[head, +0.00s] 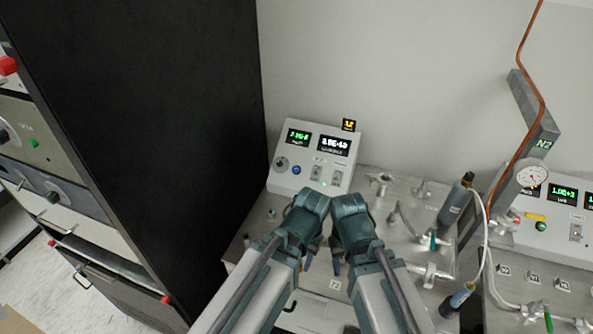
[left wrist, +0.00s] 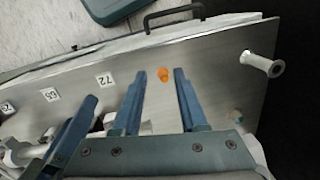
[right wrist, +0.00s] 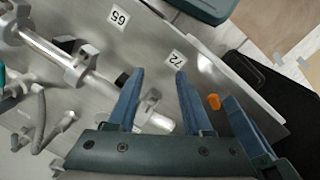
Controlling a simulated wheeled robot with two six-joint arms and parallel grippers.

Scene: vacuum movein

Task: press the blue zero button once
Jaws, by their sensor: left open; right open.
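The blue button (head: 296,170) is a small round blue cap on the sloped front of a white console (head: 318,156) against the back wall. A dark round knob (head: 282,162) is left of it, and switches are to its right. My right gripper (head: 337,267) points down over the metal bench, in front of the console and apart from it. It is open and empty in the right wrist view (right wrist: 160,71). My left gripper (left wrist: 159,72) is close beside it, open and empty, also over the bench. Neither touches the button, which the wrist views do not show.
The metal bench (left wrist: 215,65) carries number labels and a small orange object (left wrist: 163,74). Pipe fittings and valves (head: 433,240) crowd it to the right. A tall black cabinet (head: 190,130) stands left of the console. A gauge (head: 533,177) and copper pipe (head: 527,75) are further right.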

